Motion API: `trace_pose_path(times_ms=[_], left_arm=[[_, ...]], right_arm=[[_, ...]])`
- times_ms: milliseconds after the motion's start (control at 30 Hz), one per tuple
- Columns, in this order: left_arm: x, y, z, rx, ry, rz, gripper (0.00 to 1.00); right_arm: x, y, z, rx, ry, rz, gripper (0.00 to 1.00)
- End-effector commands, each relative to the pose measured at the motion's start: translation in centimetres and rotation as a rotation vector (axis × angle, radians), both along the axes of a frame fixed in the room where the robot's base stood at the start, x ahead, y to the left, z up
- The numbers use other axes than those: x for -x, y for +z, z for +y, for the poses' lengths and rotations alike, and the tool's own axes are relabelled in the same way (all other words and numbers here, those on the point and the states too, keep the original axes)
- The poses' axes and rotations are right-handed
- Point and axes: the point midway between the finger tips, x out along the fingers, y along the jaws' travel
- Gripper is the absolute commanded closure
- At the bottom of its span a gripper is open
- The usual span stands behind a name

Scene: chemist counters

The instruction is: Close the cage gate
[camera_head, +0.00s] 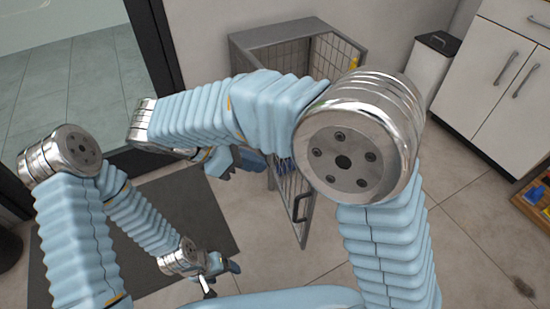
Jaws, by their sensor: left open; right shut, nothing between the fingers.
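The cage (281,32) stands against the back wall, with a grey top and wire mesh sides. Its gate (304,228), a grey frame with wire mesh and a dark handle (299,206), stands swung out toward me. My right forearm crosses in front and hides much of the cage and the upper gate. My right gripper (226,171) is shut and empty, left of the gate and apart from the handle. My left gripper (222,277) is open and empty, lower and further left, over the floor near the dark mat.
A dark mat (190,200) lies on the tiled floor below my arms. A dark door frame (150,45) stands at the left. A white bin (431,62) and white cabinets (490,75) are at the right. A wooden tray (533,203) sits at the right edge. Floor right of the gate is clear.

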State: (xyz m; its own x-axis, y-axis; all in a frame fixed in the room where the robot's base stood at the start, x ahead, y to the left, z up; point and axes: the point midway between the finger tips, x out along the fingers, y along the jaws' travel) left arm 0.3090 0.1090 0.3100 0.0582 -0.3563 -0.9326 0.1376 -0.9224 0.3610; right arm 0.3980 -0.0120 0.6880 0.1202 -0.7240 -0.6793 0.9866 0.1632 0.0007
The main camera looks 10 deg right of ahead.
Motion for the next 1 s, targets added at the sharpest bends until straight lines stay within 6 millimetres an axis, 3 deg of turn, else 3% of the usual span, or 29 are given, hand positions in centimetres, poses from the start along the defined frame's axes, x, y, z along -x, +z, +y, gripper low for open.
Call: trace_pose_path(times_ms=[400,633,1000], left_arm=[[-0.1,-0.9,0.3,-0.004,0.004,-0.002,0.23],[-0.1,-0.7,0.2,-0.003,0.004,-0.002,0.23],[-0.1,-0.7,0.2,-0.003,0.003,-0.003,0.23]], right_arm=[[-1.0,-5.9,-6.3,0.000,-0.002,0.002,1.00],[-1.5,-5.6,-9.3,-0.001,-0.002,0.001,1.00],[-1.6,-5.6,-10.0,-0.001,-0.001,0.001,1.00]])
